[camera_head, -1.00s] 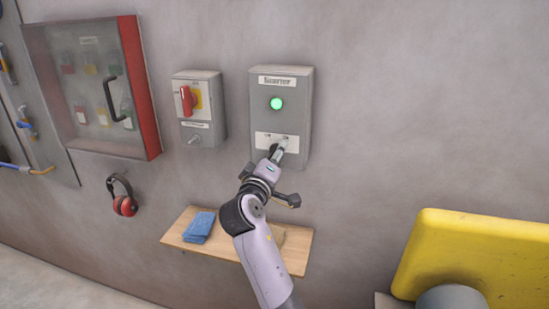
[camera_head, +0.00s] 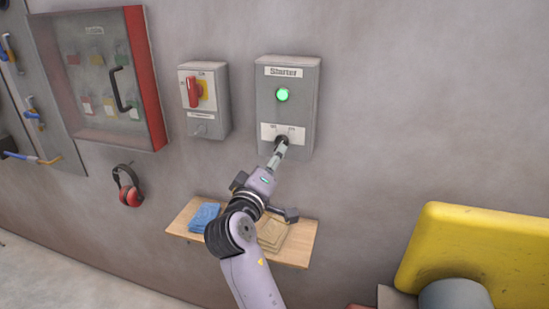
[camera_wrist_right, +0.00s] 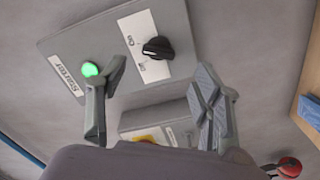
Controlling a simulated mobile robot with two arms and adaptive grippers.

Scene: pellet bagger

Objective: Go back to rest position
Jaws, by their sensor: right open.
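My right gripper (camera_wrist_right: 158,92) is open and empty in the right wrist view, with its two fingers apart. In that view the starter box (camera_wrist_right: 115,60) lies beyond the fingers, with its black rotary knob (camera_wrist_right: 157,47) and lit green lamp (camera_wrist_right: 90,69). The knob shows between the fingers' directions and is clear of both. In the head view the right arm reaches up toward the starter box (camera_head: 287,80), and its gripper (camera_head: 280,148) overlaps the knob area from this angle. The left gripper is not in view.
A shelf (camera_head: 292,258) with blue cloths (camera_head: 204,218) sits below. A red-handled isolator (camera_head: 205,95), a glass-front cabinet (camera_head: 100,80) and red ear muffs (camera_head: 130,190) are on the wall to the left. A yellow piece (camera_head: 475,250) stands at lower right.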

